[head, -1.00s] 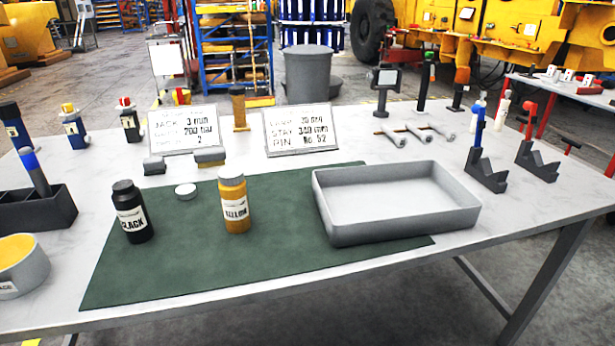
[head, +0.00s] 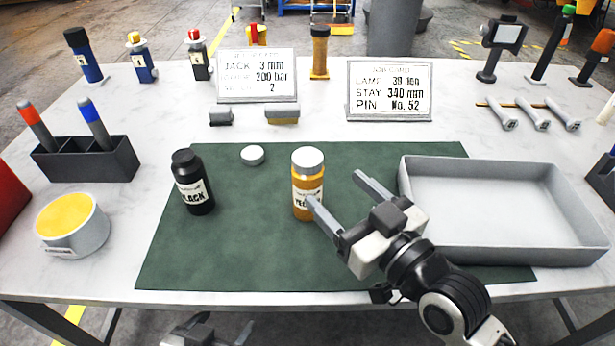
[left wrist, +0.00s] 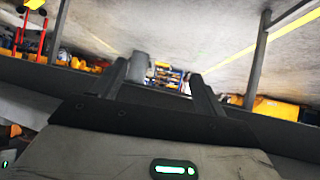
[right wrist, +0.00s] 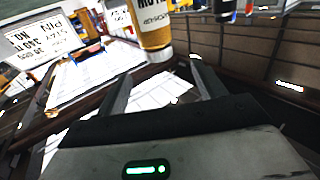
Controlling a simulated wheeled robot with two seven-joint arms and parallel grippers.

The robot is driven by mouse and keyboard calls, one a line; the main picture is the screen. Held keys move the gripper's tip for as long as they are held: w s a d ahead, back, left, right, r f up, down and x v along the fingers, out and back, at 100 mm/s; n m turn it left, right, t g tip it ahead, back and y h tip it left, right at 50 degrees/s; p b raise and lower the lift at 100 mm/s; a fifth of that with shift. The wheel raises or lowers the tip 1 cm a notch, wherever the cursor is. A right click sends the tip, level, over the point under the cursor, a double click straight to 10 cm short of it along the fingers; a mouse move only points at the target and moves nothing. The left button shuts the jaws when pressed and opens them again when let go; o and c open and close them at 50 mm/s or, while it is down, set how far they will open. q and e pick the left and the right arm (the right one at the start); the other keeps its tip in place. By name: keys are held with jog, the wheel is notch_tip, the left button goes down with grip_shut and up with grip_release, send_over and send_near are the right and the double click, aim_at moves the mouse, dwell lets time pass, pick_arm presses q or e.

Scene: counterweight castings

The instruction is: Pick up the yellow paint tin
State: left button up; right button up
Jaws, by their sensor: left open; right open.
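The yellow paint tin (head: 307,178) stands upright on the green mat (head: 250,245), with a white lid and a label. My right gripper (head: 335,188) is open and empty, just right of the tin. One fingertip overlaps the tin's lower right edge in the head view; I cannot tell whether it touches. In the right wrist view the tin (right wrist: 153,25) shows upside down beyond the open fingers (right wrist: 163,65). My left gripper (head: 212,328) is open and empty, low at the bottom edge of the head view, in front of the table. Its fingers show in the left wrist view (left wrist: 158,72).
A black tin (head: 193,185) stands left of the yellow one, with a loose white lid (head: 252,155) between and behind them. A grey tray (head: 510,253) stands close to the right of my right gripper. Sign boards (head: 390,92) stand behind. The mat's front is clear.

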aim_at(300, 152)
jog(key=x, duration=0.6)
jog(key=shift+s, duration=0.1)
jog(key=p+x, duration=0.1)
jog(key=x, duration=0.4)
jog(key=shift+w+a+r, duration=0.1)
jog(key=shift+w, duration=0.2)
jog(key=shift+r, duration=0.1)
grip_shut()
